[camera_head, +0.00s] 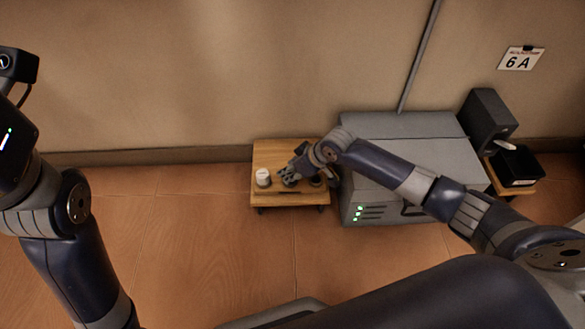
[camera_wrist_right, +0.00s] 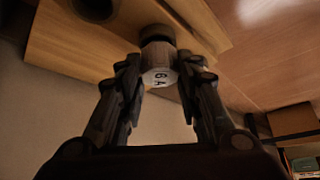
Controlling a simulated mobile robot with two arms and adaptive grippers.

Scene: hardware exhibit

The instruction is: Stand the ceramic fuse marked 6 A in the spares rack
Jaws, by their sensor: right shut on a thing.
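A pale ceramic fuse (camera_wrist_right: 160,77) is between the fingertips of my right gripper (camera_wrist_right: 160,72) in the right wrist view. Its mark is turned and looks like 6 A. A dark round piece (camera_wrist_right: 157,36) is at its far end; I cannot tell whether it is the fuse's cap or a socket. In the head view my right gripper (camera_head: 288,176) is low over a small wooden stand (camera_head: 266,203), and its fingers hide the held fuse. A white-topped round piece (camera_head: 263,174) stands left of it on the stand.
A grey metal cabinet (camera_head: 400,126) with green lights stands close right of the stand. A dark grey box (camera_head: 488,118) and a black tray (camera_head: 517,166) are farther right. A 6 A sign (camera_head: 521,59) hangs on the wall. The floor left of the stand is clear.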

